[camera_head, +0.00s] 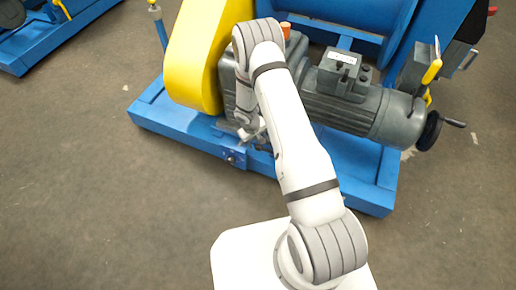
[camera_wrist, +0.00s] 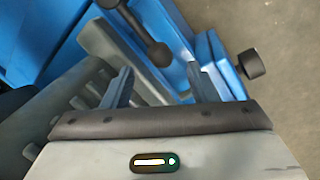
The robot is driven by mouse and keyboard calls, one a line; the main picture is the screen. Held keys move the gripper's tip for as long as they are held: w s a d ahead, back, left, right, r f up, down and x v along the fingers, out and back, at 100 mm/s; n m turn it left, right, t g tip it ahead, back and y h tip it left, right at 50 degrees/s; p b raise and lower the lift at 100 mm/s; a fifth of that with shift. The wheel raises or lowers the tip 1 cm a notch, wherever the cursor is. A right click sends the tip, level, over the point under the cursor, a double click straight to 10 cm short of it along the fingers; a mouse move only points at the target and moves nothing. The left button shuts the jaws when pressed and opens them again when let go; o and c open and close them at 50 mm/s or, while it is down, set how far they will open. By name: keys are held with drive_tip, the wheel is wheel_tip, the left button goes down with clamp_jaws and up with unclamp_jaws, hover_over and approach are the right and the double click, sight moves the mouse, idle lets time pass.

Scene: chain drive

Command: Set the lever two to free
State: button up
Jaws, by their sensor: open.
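My gripper (camera_head: 252,134) is low in front of the blue base frame, below the yellow guard, in the head view. In the wrist view my gripper (camera_wrist: 158,73) is open, with its two fingers apart. A dark lever (camera_wrist: 136,32) with rounded ends shows there just beyond the fingers. Its lower ball end appears between the fingertips, and I cannot tell whether they touch it. No label is readable, so I cannot tell whether this is lever two. In the head view my arm and gripper hide this spot.
A black knob (camera_wrist: 250,64) sticks out from a blue block at the right of the wrist view. A grey motor (camera_head: 345,105), a yellow handle (camera_head: 432,72) and a black handwheel (camera_head: 429,130) are on the machine's right. The yellow guard (camera_head: 194,55) rises behind my gripper. The floor in front is clear.

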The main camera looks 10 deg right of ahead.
sight(258, 146)
drive_tip(key=f, duration=0.2)
drive_tip(key=f+b, duration=0.1)
drive_tip(key=d+f, duration=0.1)
drive_tip(key=f, duration=0.1)
drive_tip(key=shift+w+f, duration=0.15)
drive_tip(key=shift+f, duration=0.2)
drive_tip(key=shift+c, duration=0.4)
clamp_jaws()
